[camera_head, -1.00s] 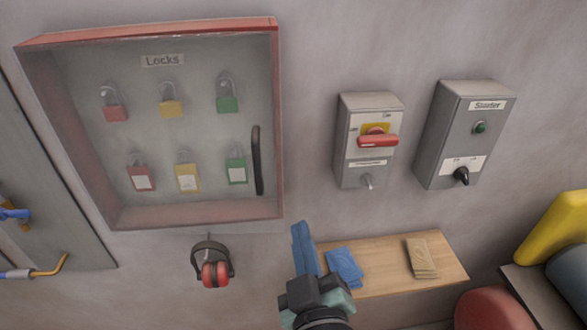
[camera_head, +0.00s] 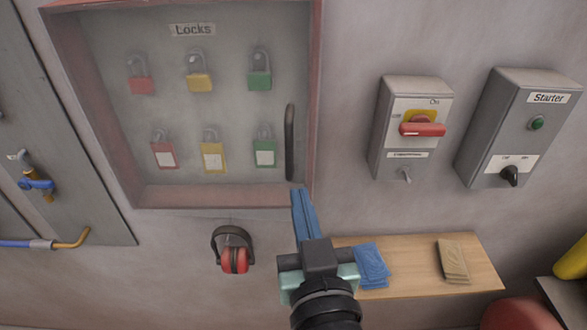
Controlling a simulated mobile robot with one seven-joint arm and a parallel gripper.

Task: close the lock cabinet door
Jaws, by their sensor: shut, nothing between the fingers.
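My gripper (camera_head: 303,192) is shut and empty. Its blue fingers overlap the cabinet's lower right corner in the picture, just below the handle. I cannot tell whether they touch it.
Red earmuffs (camera_head: 234,258) hang below the cabinet. A wooden shelf (camera_head: 410,270) holds blue cloths (camera_head: 371,265) and a tan stack (camera_head: 452,260). A switch box (camera_head: 390,160) and a starter box (camera_head: 480,165) stick out at right. Pipes (camera_head: 40,245) are at left.

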